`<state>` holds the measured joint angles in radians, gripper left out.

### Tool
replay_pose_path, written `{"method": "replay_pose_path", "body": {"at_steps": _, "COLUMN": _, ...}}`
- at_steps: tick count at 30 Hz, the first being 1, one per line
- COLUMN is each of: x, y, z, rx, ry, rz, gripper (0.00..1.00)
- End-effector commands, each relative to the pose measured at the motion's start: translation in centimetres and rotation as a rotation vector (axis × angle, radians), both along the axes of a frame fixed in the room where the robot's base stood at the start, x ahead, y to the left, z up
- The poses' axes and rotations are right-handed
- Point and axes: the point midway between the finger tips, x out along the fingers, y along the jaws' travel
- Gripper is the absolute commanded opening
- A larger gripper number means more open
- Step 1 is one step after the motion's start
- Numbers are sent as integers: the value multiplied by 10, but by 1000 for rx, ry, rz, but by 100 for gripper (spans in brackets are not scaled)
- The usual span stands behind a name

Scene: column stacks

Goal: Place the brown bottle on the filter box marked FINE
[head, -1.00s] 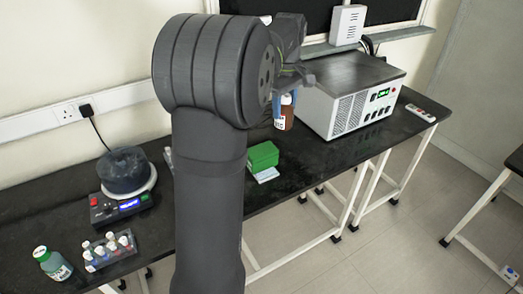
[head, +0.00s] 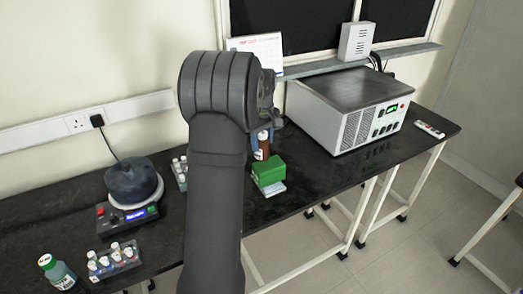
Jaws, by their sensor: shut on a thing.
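The brown bottle (head: 263,147) has a white cap and a pale label, and it hangs upright from my gripper (head: 270,122). My gripper is shut on the bottle near its top, and my arm hides much of the gripper. A green box (head: 268,172) lies on the bench just below the bottle, on top of a pale, flat item (head: 273,189). The bottle's bottom appears close above or behind the green box's top; I cannot tell whether they touch. No FINE marking is readable on the box.
A large grey instrument (head: 345,105) stands to the right on the black bench. More vials (head: 179,170) stand behind my arm.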

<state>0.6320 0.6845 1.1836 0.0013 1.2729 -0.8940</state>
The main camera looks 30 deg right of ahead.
Motion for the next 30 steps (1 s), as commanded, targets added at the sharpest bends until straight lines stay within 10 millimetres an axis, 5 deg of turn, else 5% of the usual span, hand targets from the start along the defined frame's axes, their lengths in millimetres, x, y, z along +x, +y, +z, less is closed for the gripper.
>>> {"method": "replay_pose_path", "body": {"at_steps": 12, "x": 4, "y": 2, "z": -41, "rx": 0, "ry": 0, "rz": 0, "gripper": 21}}
{"method": "replay_pose_path", "body": {"at_steps": 23, "x": 4, "y": 2, "z": -45, "rx": -1, "ry": 0, "rz": 0, "gripper": 21}}
{"method": "replay_pose_path", "body": {"at_steps": 24, "x": 4, "y": 2, "z": -45, "rx": -1, "ry": 0, "rz": 0, "gripper": 52}}
{"method": "replay_pose_path", "body": {"at_steps": 27, "x": 4, "y": 2, "z": -45, "rx": -1, "ry": 0, "rz": 0, "gripper": 70}}
{"method": "replay_pose_path", "body": {"at_steps": 30, "x": 4, "y": 2, "z": -45, "rx": -1, "ry": 0, "rz": 0, "gripper": 70}}
